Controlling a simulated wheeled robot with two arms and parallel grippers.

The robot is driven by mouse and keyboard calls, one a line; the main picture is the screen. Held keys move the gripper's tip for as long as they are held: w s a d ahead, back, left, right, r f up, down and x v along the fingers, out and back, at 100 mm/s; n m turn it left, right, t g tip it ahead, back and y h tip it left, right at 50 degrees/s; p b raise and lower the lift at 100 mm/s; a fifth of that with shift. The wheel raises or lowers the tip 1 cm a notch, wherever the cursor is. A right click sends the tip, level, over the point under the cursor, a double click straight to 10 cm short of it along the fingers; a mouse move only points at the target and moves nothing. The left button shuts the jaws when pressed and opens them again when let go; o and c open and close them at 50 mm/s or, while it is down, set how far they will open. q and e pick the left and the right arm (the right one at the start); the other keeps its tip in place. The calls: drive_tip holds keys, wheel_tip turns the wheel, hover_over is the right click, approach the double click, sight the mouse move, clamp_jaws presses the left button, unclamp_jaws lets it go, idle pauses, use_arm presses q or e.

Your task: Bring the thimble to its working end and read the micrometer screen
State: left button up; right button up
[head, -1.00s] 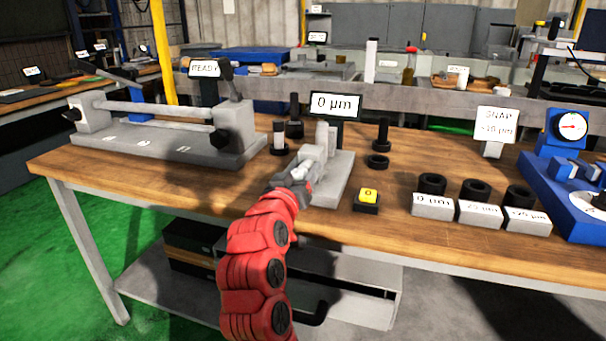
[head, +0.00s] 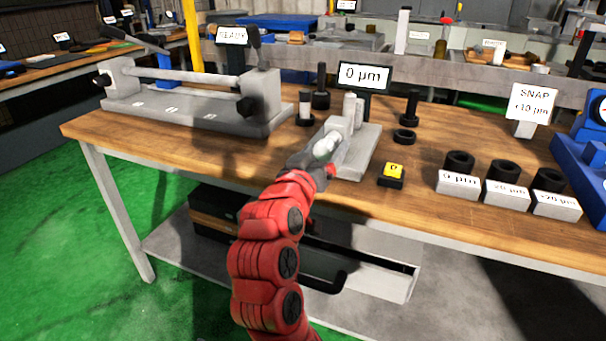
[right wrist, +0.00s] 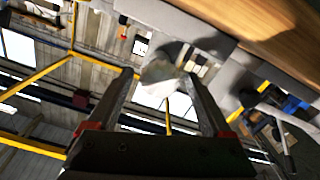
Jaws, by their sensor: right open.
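The micrometer stand is a grey block with a flat base (head: 362,150) and upright light posts on the wooden bench. Its screen (head: 363,75) stands behind it and reads 0 µm. A pale rounded part (head: 326,147), seemingly the thimble, is at the near end of the stand, partly hidden by my gripper. My right gripper (head: 318,160) is at this near end. In the right wrist view the two fingers (right wrist: 160,85) stand apart, with a pale grey rounded part (right wrist: 160,70) beyond and between their tips; I cannot tell whether they touch it. My left gripper is out of view.
A yellow-topped button block (head: 392,174) stands right of the stand. Several black rings rest by labelled grey blocks (head: 457,186). A bench fixture (head: 190,110) with a READY sign is at left. Dark posts (head: 320,88) stand behind the stand.

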drive_tip(key=p+v, duration=0.2)
drive_tip(key=v, duration=1.1)
drive_tip(key=shift+s, duration=0.3)
drive_tip(key=shift+w+a, duration=0.1)
